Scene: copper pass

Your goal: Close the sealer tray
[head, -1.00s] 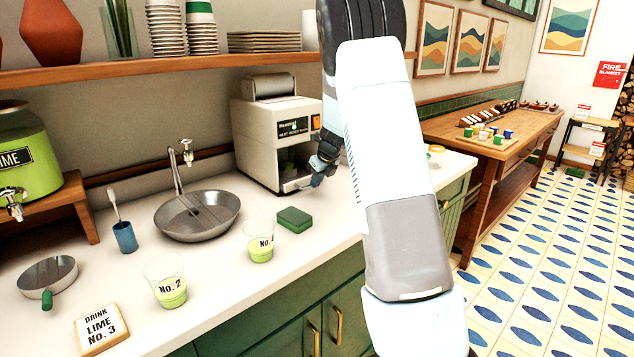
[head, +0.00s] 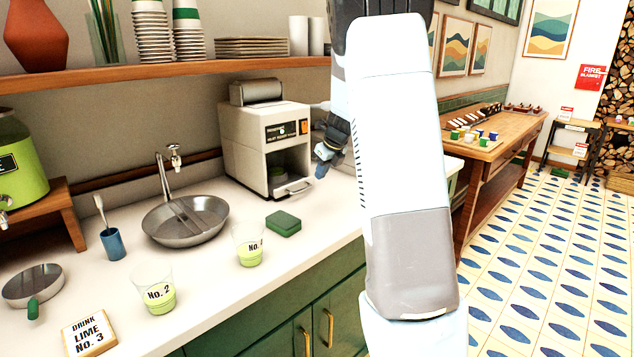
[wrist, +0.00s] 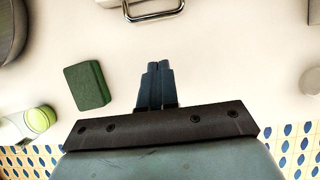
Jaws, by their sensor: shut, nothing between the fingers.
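The sealer (head: 240,150) is a pale boxy machine with a dark control panel, standing against the wall on the counter. Its tray (head: 292,190) sticks out at the bottom front, with a metal loop handle. In the wrist view the tray handle (wrist: 155,14) shows at the top edge, ahead of my fingertips and apart from them. My gripper (head: 322,170) is just right of the sealer's front in the head view. Its dark fingers (wrist: 154,66) are together and empty above the counter. How far the tray slides inside is hidden.
A green sponge (head: 284,223) lies on the counter before the sealer. Cups with green drink, one near the sponge (head: 249,245) and one marked No. 2 (head: 157,291), stand left of it. A round sink (head: 185,221) is further left. Bare counter lies between sponge and tray.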

